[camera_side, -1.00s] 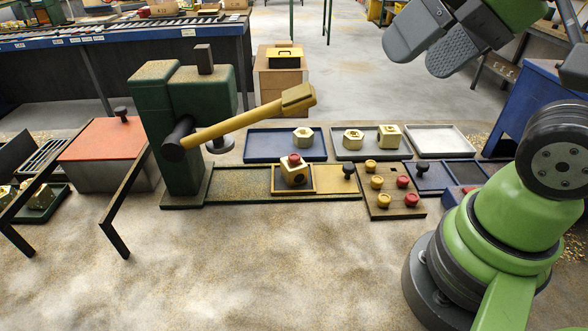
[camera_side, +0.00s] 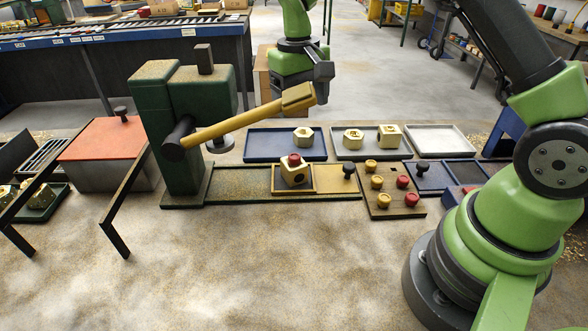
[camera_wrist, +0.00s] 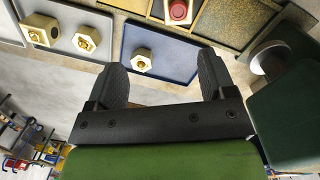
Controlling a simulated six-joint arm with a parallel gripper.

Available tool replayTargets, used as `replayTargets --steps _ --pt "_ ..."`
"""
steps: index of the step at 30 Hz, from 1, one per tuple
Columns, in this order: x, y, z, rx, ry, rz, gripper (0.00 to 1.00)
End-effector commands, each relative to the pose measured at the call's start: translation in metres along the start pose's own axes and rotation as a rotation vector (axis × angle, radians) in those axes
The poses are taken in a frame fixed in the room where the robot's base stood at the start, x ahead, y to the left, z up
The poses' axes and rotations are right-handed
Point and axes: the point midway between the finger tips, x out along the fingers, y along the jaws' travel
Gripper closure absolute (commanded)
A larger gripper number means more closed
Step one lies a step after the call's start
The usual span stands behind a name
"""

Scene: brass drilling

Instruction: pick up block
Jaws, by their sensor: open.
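My gripper (camera_side: 322,80) hangs in the air behind the yellow lever's end, above and behind the trays. In the wrist view its two fingers (camera_wrist: 162,62) are spread and empty. A brass hexagonal block (camera_side: 303,136) sits on the blue tray (camera_side: 262,147); in the wrist view the block (camera_wrist: 140,61) appears between the fingers, well beyond them. Another hexagonal block (camera_side: 353,139) and a squarer block (camera_side: 389,136) sit on the grey tray (camera_side: 370,153). A brass block with a red plug (camera_side: 294,172) sits in a square frame on the drill's bed.
The green drill press (camera_side: 170,120) with its long yellow lever (camera_side: 240,122) stands at the left. A board with red and yellow knobs (camera_side: 385,210) lies right of the bed. An empty pale tray (camera_side: 438,140) is at the back right. The front floor is clear.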

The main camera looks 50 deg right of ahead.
Motion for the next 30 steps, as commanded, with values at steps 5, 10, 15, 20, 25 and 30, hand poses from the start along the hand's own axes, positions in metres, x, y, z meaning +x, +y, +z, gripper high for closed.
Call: replayTargets --steps 5,10,15,20,25,30 --pt "0.041 -0.011 0.002 0.028 -0.002 -0.003 0.23" --pt "0.059 -0.023 0.009 0.073 0.035 -0.028 0.23" --pt "0.071 -0.028 0.012 0.098 0.050 -0.041 0.23" --pt "0.089 -0.028 0.010 0.098 0.050 -0.041 0.23" --pt "0.111 -0.028 0.005 0.099 0.050 -0.042 0.23" --pt "0.135 -0.028 0.003 0.099 0.050 -0.042 0.23"
